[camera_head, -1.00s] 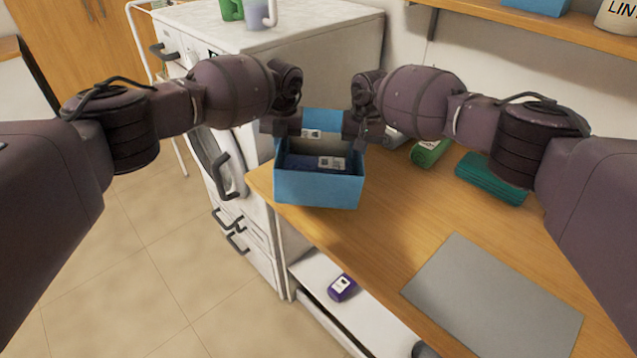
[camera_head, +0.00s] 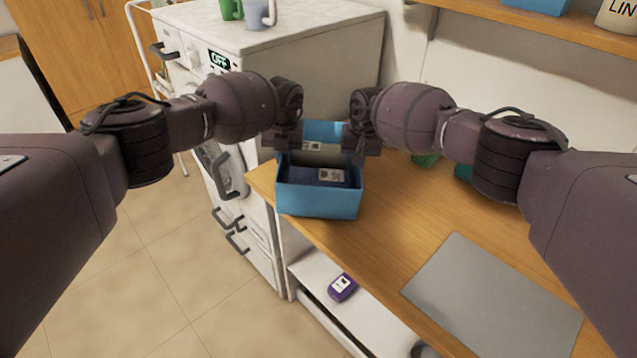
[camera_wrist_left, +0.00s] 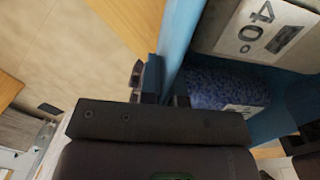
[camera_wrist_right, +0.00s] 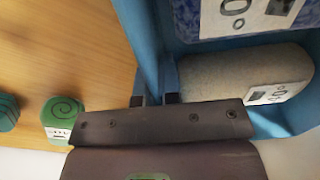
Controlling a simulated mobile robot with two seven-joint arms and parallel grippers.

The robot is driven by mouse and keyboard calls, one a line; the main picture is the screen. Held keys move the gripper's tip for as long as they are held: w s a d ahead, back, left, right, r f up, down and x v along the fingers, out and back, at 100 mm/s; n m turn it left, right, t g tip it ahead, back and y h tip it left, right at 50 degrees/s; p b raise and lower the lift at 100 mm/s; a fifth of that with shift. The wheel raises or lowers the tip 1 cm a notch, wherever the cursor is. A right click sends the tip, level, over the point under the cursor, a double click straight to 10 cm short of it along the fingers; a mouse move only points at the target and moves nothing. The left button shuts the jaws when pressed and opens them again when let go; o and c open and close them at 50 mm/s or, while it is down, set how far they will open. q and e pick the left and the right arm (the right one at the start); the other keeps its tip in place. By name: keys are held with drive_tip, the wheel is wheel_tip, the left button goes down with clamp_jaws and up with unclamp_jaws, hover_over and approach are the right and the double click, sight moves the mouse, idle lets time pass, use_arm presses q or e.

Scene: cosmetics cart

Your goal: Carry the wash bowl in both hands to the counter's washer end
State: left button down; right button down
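The wash bowl (camera_head: 318,203) is a blue open box at the washer end of the wooden counter (camera_head: 400,230). It holds a dark blue cloth (camera_head: 310,174) labelled 40° and a grey cloth (camera_wrist_right: 235,75). My left gripper (camera_head: 284,143) is on its left wall, with one finger on each side of the wall in the left wrist view (camera_wrist_left: 160,88). My right gripper (camera_head: 361,147) grips the right wall the same way, seen in the right wrist view (camera_wrist_right: 155,92). The bowl looks level. I cannot tell whether its base touches the counter.
The white washer (camera_head: 270,60), its display reading OFF, stands beyond the counter's end, with cups on top. A grey mat (camera_head: 495,300) lies at the front right. Green rolled items (camera_wrist_right: 62,117) are right of the bowl. A purple item (camera_head: 342,287) sits on a lower shelf.

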use_arm(q)
drive_tip(key=c, duration=1.8)
unclamp_jaws()
drive_tip(key=shift+f, duration=0.15)
use_arm(e)
drive_tip(key=c, duration=1.8)
unclamp_jaws()
drive_tip(key=shift+a+f, duration=0.1)
drive_tip(key=shift+f, duration=0.1)
use_arm(q)
drive_tip(key=o, duration=0.5)
use_arm(e)
drive_tip(key=o, duration=0.5)
drive_tip(key=shift+r, duration=0.15)
use_arm(q)
drive_tip(key=r, duration=0.8)
drive_tip(key=d+r, duration=0.1)
drive_tip(key=r, duration=0.3)
use_arm(e)
drive_tip(key=r, duration=0.8)
drive_tip(key=d+r, duration=0.1)
drive_tip(key=r, duration=0.2)
drive_tip(key=shift+d+r, duration=0.1)
drive_tip(key=shift+r, duration=0.3)
